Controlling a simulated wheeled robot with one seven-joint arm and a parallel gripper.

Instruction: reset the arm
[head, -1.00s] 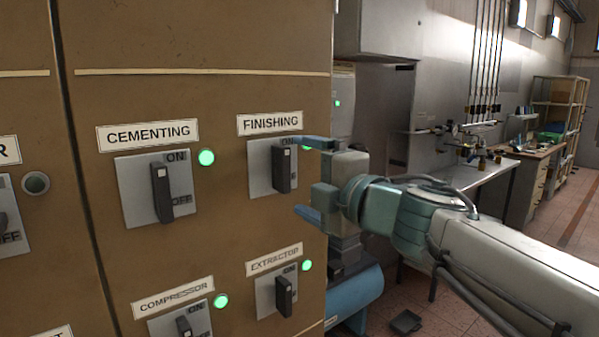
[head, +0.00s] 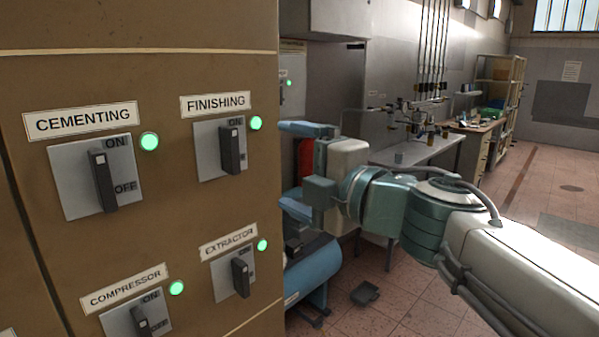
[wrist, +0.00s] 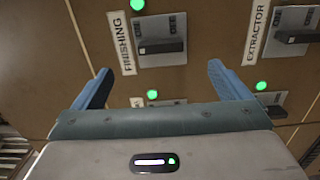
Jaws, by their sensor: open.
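My gripper (head: 290,168) is open and empty, its two blue fingers spread apart. In the head view it is in front of the room, just right of the brown cabinet's edge, at about the height of the FINISHING switch (head: 233,150). In the wrist view my gripper (wrist: 160,88) faces the cabinet panel (wrist: 190,85), with the FINISHING switch (wrist: 162,47) beyond the fingers. The fingers look apart from the switch. The FINISHING switch handle points to ON and its green lamp (head: 256,123) is lit.
The cabinet (head: 150,230) also carries the CEMENTING switch (head: 103,180), COMPRESSOR switch (head: 140,320) and EXTRACTOR switch (head: 241,275), each with a lit green lamp. A blue tank (head: 312,275) stands behind my gripper. A workbench (head: 425,152) lies farther back. Open tiled floor (head: 560,175) is at right.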

